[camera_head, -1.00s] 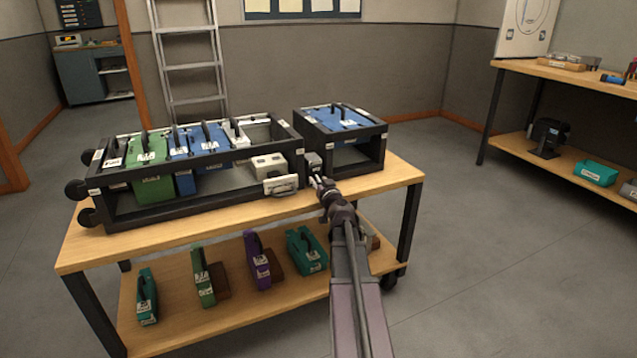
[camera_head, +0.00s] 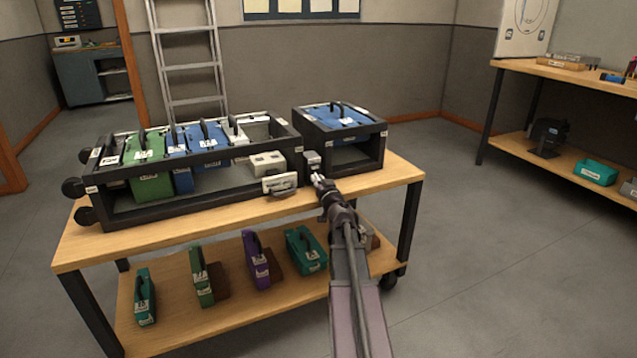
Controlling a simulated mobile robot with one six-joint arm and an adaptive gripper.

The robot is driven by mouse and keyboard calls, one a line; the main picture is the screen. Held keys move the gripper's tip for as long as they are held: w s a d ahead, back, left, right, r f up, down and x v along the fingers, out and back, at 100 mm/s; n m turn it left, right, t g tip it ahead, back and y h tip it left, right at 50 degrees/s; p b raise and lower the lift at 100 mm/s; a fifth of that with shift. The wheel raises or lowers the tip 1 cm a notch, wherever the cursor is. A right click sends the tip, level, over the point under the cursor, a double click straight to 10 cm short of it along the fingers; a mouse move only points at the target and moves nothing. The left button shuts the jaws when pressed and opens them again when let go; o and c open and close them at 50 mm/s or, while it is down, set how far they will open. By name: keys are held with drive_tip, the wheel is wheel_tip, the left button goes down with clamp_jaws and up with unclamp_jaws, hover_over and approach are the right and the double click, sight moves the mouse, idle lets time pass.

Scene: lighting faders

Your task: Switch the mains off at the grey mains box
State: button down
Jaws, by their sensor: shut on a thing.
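The grey mains box (camera_head: 312,159) is a small block on the cart top, in the gap between the long black rack and the shorter black rack. My gripper (camera_head: 319,180) is right at its front, low down. The jaws are shut on a small part there, seemingly the box's switch lever. The fingers hide most of that part, so I cannot make out the lever's position.
The long rack (camera_head: 200,204) holds green and blue modules; the short rack (camera_head: 343,133) holds a blue one. A pale box (camera_head: 267,163) and a white plate (camera_head: 279,184) sit left of my gripper. The lower shelf (camera_head: 190,318) carries several modules.

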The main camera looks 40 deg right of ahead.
drive_tip(key=shift+a, duration=0.35)
drive_tip(key=c, duration=0.7)
unclamp_jaws()
drive_tip(key=shift+d, duration=0.15)
drive_tip(key=shift+r+g+y+p, duration=0.2)
drive_tip(key=shift+g+y+p, duration=0.1)
drive_tip(key=shift+p, duration=0.6)
drive_tip(key=v, duration=1.4)
drive_tip(key=w+a+r+n+g+y+p, duration=0.2)
drive_tip(key=a+r+y+p, duration=0.1)
drive_tip(key=a+p, duration=0.3)
drive_tip(key=w+a+r+n+g+y+p, duration=0.1)
drive_tip(key=w+a+r+n+y+p, duration=0.1)
drive_tip(key=a+p, duration=0.4)
drive_tip(key=w+a+r+n+g+y+p, duration=0.2)
drive_tip(key=a+r+y+p, duration=0.2)
drive_tip(key=a, duration=0.8)
drive_tip(key=shift+r+g+y+p, duration=0.1)
drive_tip(key=shift+g+y+p, duration=0.25)
drive_tip(key=shift+p, duration=0.55)
